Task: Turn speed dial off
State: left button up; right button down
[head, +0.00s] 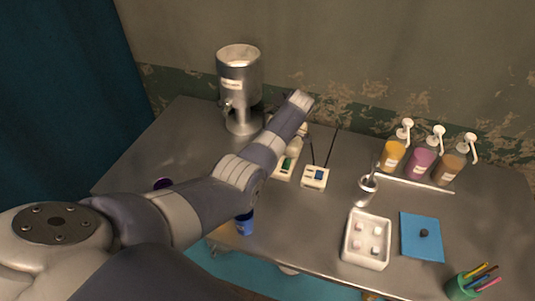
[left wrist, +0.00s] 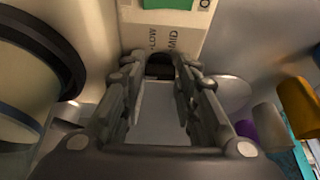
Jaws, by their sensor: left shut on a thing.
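The cream device (head: 282,173) with a green display stands on the table, partly hidden by my left arm in the head view. In the left wrist view its front panel (left wrist: 145,22) fills the top middle, with the labels "LOW" and "MID" showing. The dark speed dial (left wrist: 160,70) sits below these labels. My left gripper (left wrist: 159,63) is at the panel, its two fingertips on either side of the dial and shut on it. The dial's pointer direction is hidden. The left fingers are hidden behind my arm in the head view. My right gripper is not in view.
A steel dispenser (head: 240,83) stands behind my arm. A small device with two thin rods (head: 315,179) is just right of the cream device. Pump bottles (head: 421,163), a white tray (head: 367,257), a blue mat (head: 409,245) and a pen cup (head: 461,287) are further right. A blue container (head: 244,225) is near the front edge.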

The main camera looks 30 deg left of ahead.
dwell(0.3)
pick_arm(q)
jog(key=o, duration=1.1)
jog(key=shift+c, duration=0.2)
jog(key=shift+r, duration=0.1)
